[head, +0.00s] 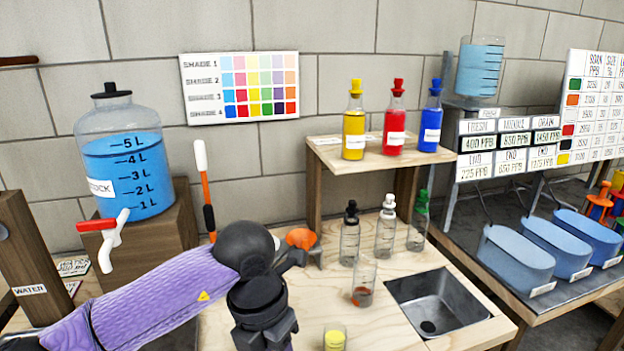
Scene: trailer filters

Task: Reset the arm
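My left arm comes in from the left in a purple sleeve and ends in black wrist parts over the front of the bench. The dark parts at its end, where my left gripper (264,326) appears to be, point down and toward me. Its fingers are not clearly seen, so I cannot tell whether it is open or shut. An orange piece (300,238) shows just behind the wrist; whether it touches the arm is unclear. My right gripper is not in view.
A glass (363,283) with a little red stands left of the sink (436,303); a yellow cup (335,338) is close to my wrist. Several dropper bottles (385,233) stand behind. A blue water jug (125,160) sits on a wooden block (165,235) at left.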

